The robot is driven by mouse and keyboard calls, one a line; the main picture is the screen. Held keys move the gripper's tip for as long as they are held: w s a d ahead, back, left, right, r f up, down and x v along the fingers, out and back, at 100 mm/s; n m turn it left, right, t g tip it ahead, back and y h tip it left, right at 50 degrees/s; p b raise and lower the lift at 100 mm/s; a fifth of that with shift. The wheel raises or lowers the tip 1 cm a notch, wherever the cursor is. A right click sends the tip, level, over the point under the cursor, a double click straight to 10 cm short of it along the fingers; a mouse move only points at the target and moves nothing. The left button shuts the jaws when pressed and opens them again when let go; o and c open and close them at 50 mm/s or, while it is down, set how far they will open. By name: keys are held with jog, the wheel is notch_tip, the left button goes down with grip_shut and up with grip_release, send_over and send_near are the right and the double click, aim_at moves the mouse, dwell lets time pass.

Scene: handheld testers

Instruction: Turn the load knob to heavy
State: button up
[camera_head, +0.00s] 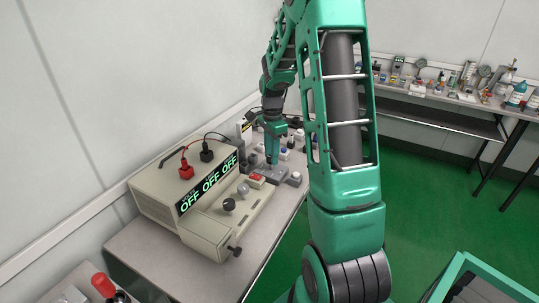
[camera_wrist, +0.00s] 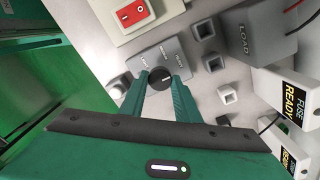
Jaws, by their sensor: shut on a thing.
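The load knob (camera_wrist: 160,78) is a small dark round knob with a short white mark, on a grey plate (camera_wrist: 170,50) with small labels around it. The mark points roughly right in the wrist view. The labels are too small to read surely. My gripper (camera_wrist: 162,80) has its two green fingers on either side of the knob, shut on it. In the head view, my gripper (camera_head: 271,163) points down at the grey plate on the bench, and the fingers hide the knob. A dark grey box (camera_wrist: 247,38) marked LOAD stands beside the plate.
A red rocker switch (camera_wrist: 133,13) sits close to the plate. A beige tester (camera_head: 185,195) showing OFF stands nearer on the bench. Green floor lies to the right.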

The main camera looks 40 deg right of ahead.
jog(key=shift+w+a+r, duration=0.1)
jog(key=shift+w+r, duration=0.05)
jog(key=shift+w, duration=0.2)
jog(key=o, duration=0.8)
jog(key=shift+o, duration=1.2)
jog(key=shift+s, duration=0.15)
notch_tip(320, 180, up, 11)
jog(key=shift+f, duration=0.2)
